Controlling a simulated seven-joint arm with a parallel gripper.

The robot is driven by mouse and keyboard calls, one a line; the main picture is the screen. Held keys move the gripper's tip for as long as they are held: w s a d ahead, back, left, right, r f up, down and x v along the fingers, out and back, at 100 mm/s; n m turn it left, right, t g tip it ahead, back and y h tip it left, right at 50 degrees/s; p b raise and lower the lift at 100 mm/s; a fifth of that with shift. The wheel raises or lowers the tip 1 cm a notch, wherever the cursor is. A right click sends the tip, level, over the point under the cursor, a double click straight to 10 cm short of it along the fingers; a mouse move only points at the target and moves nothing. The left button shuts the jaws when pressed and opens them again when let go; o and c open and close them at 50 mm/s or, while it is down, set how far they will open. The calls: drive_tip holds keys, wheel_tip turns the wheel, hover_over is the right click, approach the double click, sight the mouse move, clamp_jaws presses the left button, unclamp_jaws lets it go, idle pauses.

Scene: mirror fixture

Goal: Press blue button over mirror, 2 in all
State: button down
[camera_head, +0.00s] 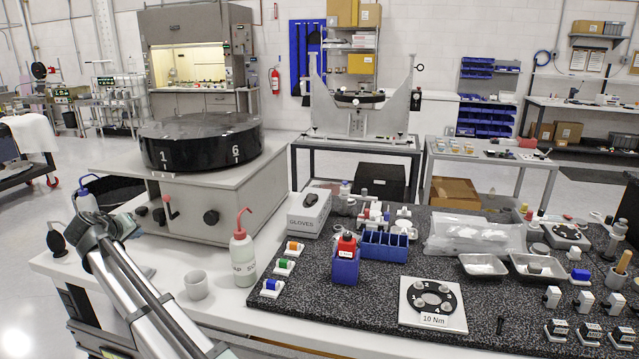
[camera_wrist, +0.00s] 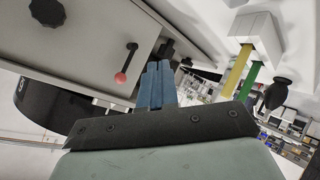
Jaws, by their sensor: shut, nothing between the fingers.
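A large dark round disc (camera_head: 200,140), marked 1 and 6 on its rim, lies on a grey cabinet at the left; it may be the mirror. Its dark side also shows at the left of the wrist view (camera_wrist: 38,108). A small white block with a blue cap (camera_head: 271,285) stands on the bench front; I cannot tell whether it is the blue button. My gripper (camera_wrist: 154,68) has blue fingers, shut together and empty, in front of the cabinet face. In the head view my arm reaches up the lower left, and the fingers cannot be made out.
The cabinet front carries a red-ended lever (camera_head: 171,208) and a black knob (camera_head: 211,217). The dark mat (camera_head: 370,325) is crowded with parts.

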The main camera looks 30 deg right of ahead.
drive_tip(key=w+d+r+m, duration=0.1)
drive_tip(key=d+r+m, duration=0.3)
drive_tip(key=d, duration=0.5)
drive_tip(key=w+d+r+m+g, duration=0.1)
drive_tip(key=d+r+m, duration=0.3)
drive_tip(key=d+r, duration=0.4)
drive_tip(key=w+d+r+m+h, duration=0.1)
drive_tip(key=w+d+r+m, duration=0.2)
drive_tip(key=d, duration=0.9)
drive_tip(key=shift+w+r+m+g, duration=0.1)
drive_tip(key=shift+r+m+g, duration=0.2)
drive_tip(key=shift+r, duration=0.45)
drive_tip(key=shift+w+r+m+g, duration=0.1)
drive_tip(key=shift+r+m, duration=0.3)
drive_tip(key=shift+r, duration=0.35)
drive_tip(key=d+f+g+y, duration=0.1)
drive_tip(key=d+f+y, duration=0.15)
drive_tip(key=d, duration=0.95)
drive_tip(key=n+t+y, duration=0.1)
drive_tip(key=n+y, duration=0.4)
drive_tip(key=y, duration=0.2)
hover_over(345, 183)
drive_tip(key=d, duration=0.1)
wheel_tip(345, 183, down, 2)
drive_tip(key=shift+d+f, duration=0.1)
drive_tip(key=shift+f, duration=0.05)
drive_tip(key=shift+f, duration=0.15)
drive_tip(key=shift+f, duration=4.3)
